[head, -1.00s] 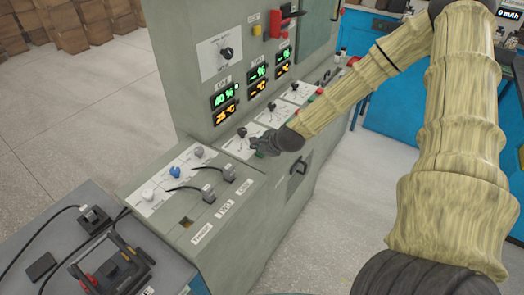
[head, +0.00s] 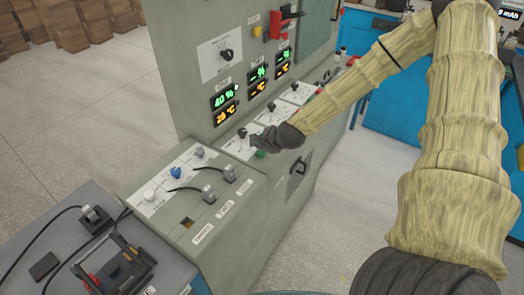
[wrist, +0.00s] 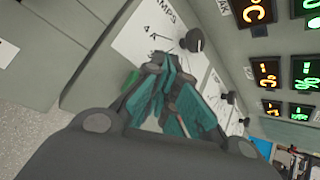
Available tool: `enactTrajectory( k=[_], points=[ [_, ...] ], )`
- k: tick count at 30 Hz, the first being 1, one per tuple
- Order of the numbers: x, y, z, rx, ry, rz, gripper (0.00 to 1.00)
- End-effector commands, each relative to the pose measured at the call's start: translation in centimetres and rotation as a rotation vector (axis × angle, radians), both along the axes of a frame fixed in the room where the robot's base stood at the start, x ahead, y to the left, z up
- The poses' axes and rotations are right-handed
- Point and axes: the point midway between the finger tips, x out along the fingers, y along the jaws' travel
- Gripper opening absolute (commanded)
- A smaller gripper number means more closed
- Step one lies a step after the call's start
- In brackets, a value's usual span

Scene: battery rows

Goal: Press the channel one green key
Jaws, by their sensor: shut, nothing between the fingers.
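The channel one display (head: 224,103) reads 40 % in green, with an orange temperature readout below. Its white panel with a black knob (head: 242,132) lies on the sloping console under it. A green key (head: 261,155) shows just below my gripper (head: 254,140) in the head view. My gripper is shut and empty, its tips over the channel one panel, seemingly a little above the key; contact cannot be told. In the wrist view my gripper (wrist: 160,64) points at the panel marked AMPS, near its black knob (wrist: 192,40). My fingers hide much of the panel's lower edge.
Further panels with knobs (head: 271,107) continue up the console to the right. A lower ledge holds white, blue and grey knobs and plugged cables (head: 208,194). A cart with a clamp device (head: 115,270) stands at lower left. A red lever switch (head: 275,27) is on the cabinet face.

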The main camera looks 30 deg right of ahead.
Motion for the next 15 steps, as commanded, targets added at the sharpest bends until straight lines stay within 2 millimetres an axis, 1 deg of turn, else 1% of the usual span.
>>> enactTrajectory(
  k=[15],
  points=[
    [0.0,0.0,4.0,0.000,-0.001,0.000,0.00]
  ],
)
